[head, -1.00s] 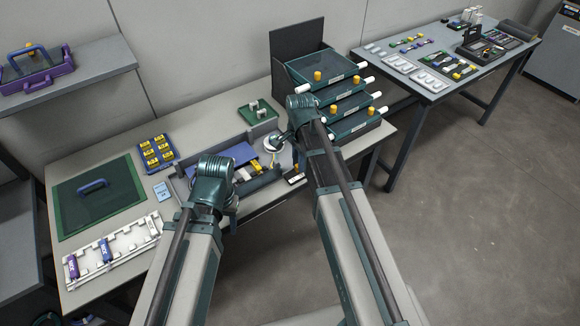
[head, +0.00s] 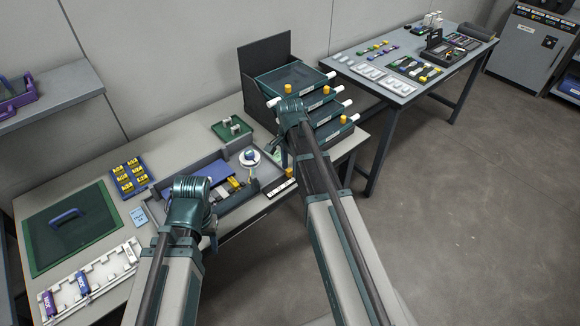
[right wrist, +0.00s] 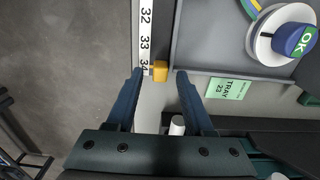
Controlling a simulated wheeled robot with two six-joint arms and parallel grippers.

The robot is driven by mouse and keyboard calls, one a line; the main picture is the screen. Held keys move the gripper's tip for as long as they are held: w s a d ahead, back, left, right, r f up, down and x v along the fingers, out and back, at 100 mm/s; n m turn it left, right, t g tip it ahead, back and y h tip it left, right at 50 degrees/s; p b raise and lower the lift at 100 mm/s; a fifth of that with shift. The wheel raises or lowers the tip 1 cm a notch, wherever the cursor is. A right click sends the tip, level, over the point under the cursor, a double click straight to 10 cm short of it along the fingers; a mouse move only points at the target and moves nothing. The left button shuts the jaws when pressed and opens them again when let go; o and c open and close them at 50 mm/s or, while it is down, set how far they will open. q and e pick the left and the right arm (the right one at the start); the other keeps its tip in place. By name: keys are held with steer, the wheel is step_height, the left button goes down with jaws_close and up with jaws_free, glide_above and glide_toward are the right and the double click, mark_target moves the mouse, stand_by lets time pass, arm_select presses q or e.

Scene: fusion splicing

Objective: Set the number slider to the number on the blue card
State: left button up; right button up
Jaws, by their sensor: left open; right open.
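The number slider is a white strip (head: 280,188) on the bench's front edge, right of the grey tray, with an orange knob (head: 290,172). In the right wrist view its printed numbers (right wrist: 145,43) read 32, 33 and 34, and the knob (right wrist: 159,71) is beside 34. My right gripper (right wrist: 158,78) is open, its fingertips on either side of the knob with gaps showing. A pale blue card (head: 140,216) lies left of the tray; its print is too small to read. My left gripper (head: 213,240) is open near the bench's front edge, mostly hidden by its arm.
A green card reading TRAY 23 (right wrist: 229,89) lies near the slider. A white round holder with a green OK label (right wrist: 291,40) is in the grey tray. A drawer stack (head: 300,100) stands behind the slider. Open floor (head: 450,220) is at the right.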

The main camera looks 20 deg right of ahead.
mark_target(290, 169)
step_height(290, 169, up, 14)
steer(key=p, duration=1.3)
steer(key=shift+p, duration=0.4)
steer(key=shift+f, duration=0.15)
steer(key=s+a+n+h, duration=0.1)
steer(key=s+a+n, duration=1.6)
steer(key=s+a, duration=0.1)
steer(key=shift+s+a+n, duration=0.3)
steer(key=shift+a+n, duration=0.1)
